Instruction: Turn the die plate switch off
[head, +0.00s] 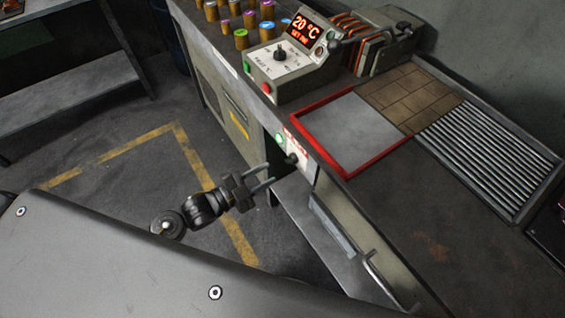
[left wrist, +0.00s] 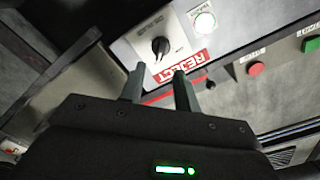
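A pale switch panel (head: 303,161) is set in the bench front below the red-framed plate. It carries a black rotary knob (head: 291,158) and a lit green lamp (head: 280,139). In the left wrist view the knob (left wrist: 160,46) has a white mark, and the lamp (left wrist: 204,22) looks pale green. I cannot read a die plate label. My left gripper (head: 266,177) is open and empty, just in front of the panel and apart from the knob. In the left wrist view its fingertips (left wrist: 158,75) point towards the knob. My right gripper is not in view.
A control box (head: 290,75) reading 20 °C, with a dial and buttons, stands on the bench. The red-framed plate (head: 350,126) lies above the panel. A metal handle (head: 385,282) juts from the bench front. A red REJECT label (left wrist: 180,68) sits beside the knob.

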